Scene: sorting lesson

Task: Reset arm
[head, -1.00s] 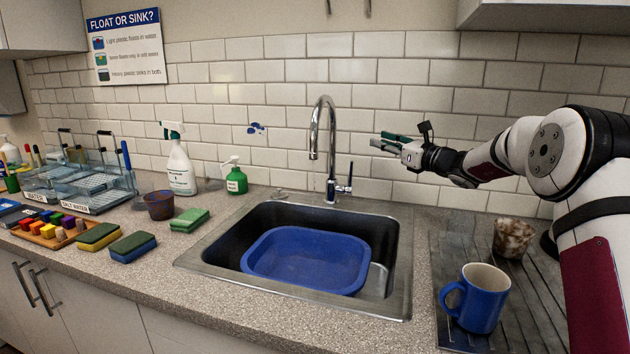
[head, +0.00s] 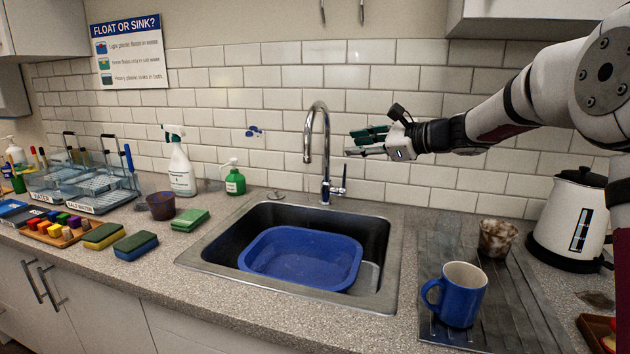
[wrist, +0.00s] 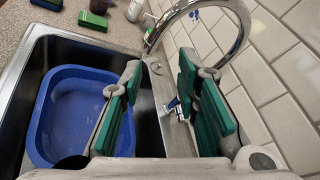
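My gripper (head: 366,144) is raised in front of the tiled wall, to the right of the chrome faucet (head: 318,140), and points left. In the wrist view its two green-padded fingers (wrist: 163,105) stand well apart with nothing between them. Beyond the fingers the faucet shows in the wrist view (wrist: 236,30), with the blue basin (wrist: 70,115) to the left. My arm reaches in from the upper right.
The blue basin also shows in the head view (head: 300,258), inside the metal sink (head: 215,255). A blue mug (head: 460,298) and a stained cup (head: 497,238) stand on the drainboard (head: 515,285). A white kettle (head: 570,220) is at right. Sponges, bottles and trays occupy the left counter.

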